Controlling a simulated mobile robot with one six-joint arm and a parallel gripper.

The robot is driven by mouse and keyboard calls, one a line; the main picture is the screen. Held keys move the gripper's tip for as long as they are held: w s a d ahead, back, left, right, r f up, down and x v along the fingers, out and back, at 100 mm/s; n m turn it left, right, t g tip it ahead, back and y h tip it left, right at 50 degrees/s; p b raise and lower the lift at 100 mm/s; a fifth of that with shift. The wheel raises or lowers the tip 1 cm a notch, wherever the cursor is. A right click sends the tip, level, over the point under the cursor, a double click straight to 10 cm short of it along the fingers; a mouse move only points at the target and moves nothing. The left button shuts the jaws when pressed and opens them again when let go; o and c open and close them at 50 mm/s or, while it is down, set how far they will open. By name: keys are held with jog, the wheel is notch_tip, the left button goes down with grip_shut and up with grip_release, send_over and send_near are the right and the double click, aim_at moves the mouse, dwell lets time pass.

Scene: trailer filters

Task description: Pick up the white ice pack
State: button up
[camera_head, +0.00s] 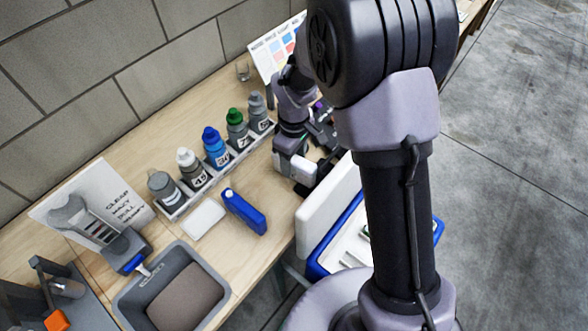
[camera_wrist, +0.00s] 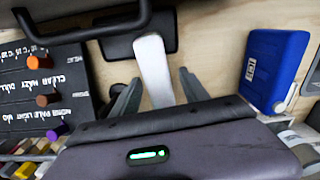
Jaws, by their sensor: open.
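A narrow white slab, which looks like the white ice pack (camera_wrist: 153,65), lies in the wrist view with its far end against a dark square pad. My gripper (camera_wrist: 160,78) is open, with its grey fingers on either side of the slab's near part. I cannot tell whether they touch it. My palm hides the slab's near end. In the head view a white block (camera_head: 300,168) shows just below my gripper (camera_head: 289,160) near the table's front edge. Its shape is partly hidden by my arm.
A blue pack (camera_head: 244,211) stands beside a flat white piece (camera_head: 204,218). Several bottles stand in a rack (camera_head: 176,214) behind. A grey bin (camera_head: 214,274) is front left. A blue and white cooler (camera_head: 322,265) stands off the table's front edge. A dark board (camera_wrist: 40,85) lies left.

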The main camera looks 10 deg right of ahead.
aim_at(294, 169)
notch_tip(294, 169, down, 5)
jog(key=shift+w+r+b, duration=0.1)
jog(key=shift+b, duration=1.05)
jog(key=shift+r, duration=0.2)
grip_shut()
